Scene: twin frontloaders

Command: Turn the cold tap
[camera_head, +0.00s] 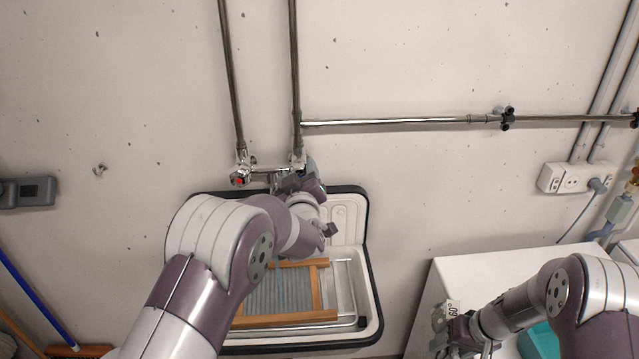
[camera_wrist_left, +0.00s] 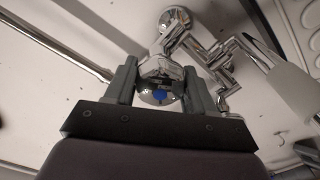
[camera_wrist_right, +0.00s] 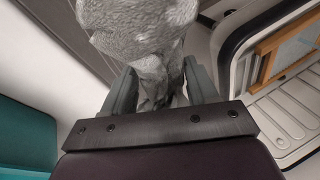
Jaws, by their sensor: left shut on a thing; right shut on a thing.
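The cold tap is a chrome knob with a blue mark (camera_wrist_left: 160,96) in the left wrist view. My left gripper (camera_wrist_left: 160,72) is shut on it, with one finger on each side. In the head view my left gripper (camera_head: 303,175) is at the right end of the chrome mixer (camera_head: 268,171) and hides the cold tap. The hot tap with a red mark (camera_head: 240,177) is at the mixer's left end. My right gripper (camera_wrist_right: 160,85) is shut on a crumpled grey cloth (camera_wrist_right: 140,35). In the head view my right gripper (camera_head: 450,335) is low on the right.
A black-rimmed sink (camera_head: 366,262) below the taps holds a wooden-framed washboard (camera_head: 325,290). A white machine (camera_head: 470,275) stands to the right, with a teal item (camera_head: 540,343) on it. Vertical metal pipes (camera_head: 231,90) run above the taps.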

